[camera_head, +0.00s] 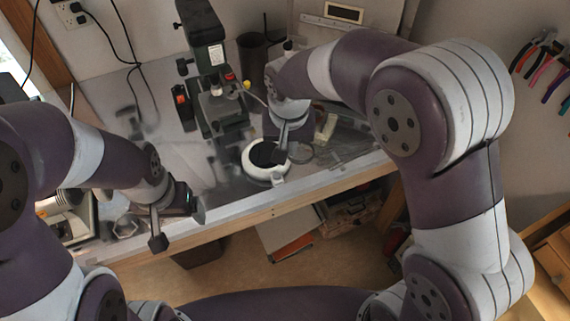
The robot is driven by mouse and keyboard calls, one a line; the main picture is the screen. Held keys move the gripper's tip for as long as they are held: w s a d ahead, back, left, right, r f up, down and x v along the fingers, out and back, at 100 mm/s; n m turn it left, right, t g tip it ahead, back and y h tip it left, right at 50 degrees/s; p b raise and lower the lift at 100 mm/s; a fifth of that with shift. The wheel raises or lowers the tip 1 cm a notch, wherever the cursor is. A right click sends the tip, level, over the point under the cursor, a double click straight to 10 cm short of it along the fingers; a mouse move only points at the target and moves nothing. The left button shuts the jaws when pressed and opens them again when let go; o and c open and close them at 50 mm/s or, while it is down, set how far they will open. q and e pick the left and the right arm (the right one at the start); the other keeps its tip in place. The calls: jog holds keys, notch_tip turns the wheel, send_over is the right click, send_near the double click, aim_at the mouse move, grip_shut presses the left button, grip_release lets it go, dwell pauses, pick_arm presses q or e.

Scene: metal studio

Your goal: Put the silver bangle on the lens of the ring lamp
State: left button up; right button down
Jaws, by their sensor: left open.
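The ring lamp (248,168) is a white ring with a dark round lens in its middle, near the table's front edge. A thin grey loop (300,153) just right of it may be the silver bangle, but it is too small and faint to be sure. My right gripper (282,155) points down over the right side of the lamp's lens. Its fingertips are too small and dark to show whether they are apart or hold anything. My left gripper (179,226) is open, with nothing visible between its fingers, at the table's front edge, left of the lamp.
A dark microscope-like device (212,75) stands behind the lamp. A dark cup (253,50) is at the back. A light angular outline (127,228) lies left of my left gripper. Below the table are a shelf and the wooden floor (235,271). Pliers hang on the right wall.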

jog(key=p, duration=0.3)
send_over(256, 154)
jog(key=f, duration=0.7)
jog(key=shift+s, duration=0.3)
notch_tip(256, 154, down, 4)
jog(key=shift+r+p, duration=0.15)
jog(key=shift+p, duration=0.6)
jog(key=shift+w+f, duration=0.1)
jog(key=shift+f, duration=0.25)
jog(key=c, duration=1.3)
grip_release()
jog(key=shift+r, duration=0.45)
notch_tip(256, 154, up, 11)
jog(key=s+b, duration=0.2)
jog(key=shift+n, duration=0.5)
jog(key=s+d, duration=0.6)
jog(key=d, duration=0.1)
jog(key=s+d+f, duration=0.1)
jog(key=s+d, duration=0.5)
jog(key=d, duration=0.1)
jog(key=s+d+f, duration=0.1)
jog(key=s+d, duration=0.6)
jog(key=shift+s, duration=0.1)
